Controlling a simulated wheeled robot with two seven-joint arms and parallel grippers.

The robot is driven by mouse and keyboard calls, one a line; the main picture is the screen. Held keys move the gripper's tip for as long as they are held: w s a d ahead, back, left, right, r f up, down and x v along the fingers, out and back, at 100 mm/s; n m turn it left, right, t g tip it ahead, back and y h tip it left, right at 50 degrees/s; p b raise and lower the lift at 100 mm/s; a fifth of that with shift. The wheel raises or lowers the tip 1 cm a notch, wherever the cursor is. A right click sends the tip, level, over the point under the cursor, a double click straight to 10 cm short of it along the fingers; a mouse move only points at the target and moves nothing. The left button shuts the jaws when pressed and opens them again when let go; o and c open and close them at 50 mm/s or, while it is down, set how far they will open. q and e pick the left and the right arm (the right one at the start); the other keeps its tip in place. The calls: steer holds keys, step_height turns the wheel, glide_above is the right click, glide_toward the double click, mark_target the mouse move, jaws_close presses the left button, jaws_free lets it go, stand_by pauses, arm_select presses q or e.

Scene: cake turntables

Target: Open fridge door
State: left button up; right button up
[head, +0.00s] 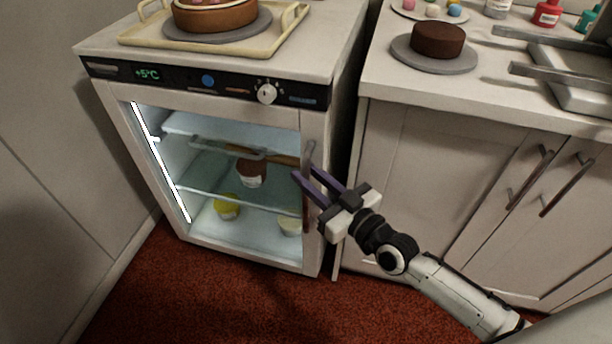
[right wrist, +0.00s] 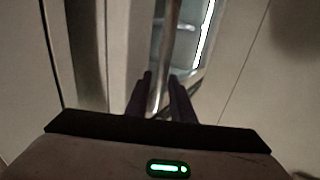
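The fridge (head: 205,95) stands at the left, with a glass door (head: 270,219) that looks closed. Its upright bar handle (head: 307,212) runs along the door's right side. My right gripper (head: 309,173) is at the handle, with its two dark purple fingers apart. In the right wrist view the handle (right wrist: 170,45) runs down between the fingertips (right wrist: 161,77); I cannot tell whether they touch it. My left gripper is not in view.
Food shows on lit shelves behind the glass, including a yellow item (head: 227,207). A tray (head: 150,38) with a cake is on top. The counter (head: 385,85) at right holds a chocolate cake (head: 438,40). Cupboards (head: 430,165) stand below it. Red carpet (head: 190,295) in front is clear.

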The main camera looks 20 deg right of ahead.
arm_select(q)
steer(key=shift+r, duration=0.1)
arm_select(e)
steer(key=shift+w+a, duration=0.25)
steer(key=shift+w, duration=0.2)
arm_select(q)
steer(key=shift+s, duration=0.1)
arm_select(e)
steer(key=shift+c, duration=0.2)
jaws_close()
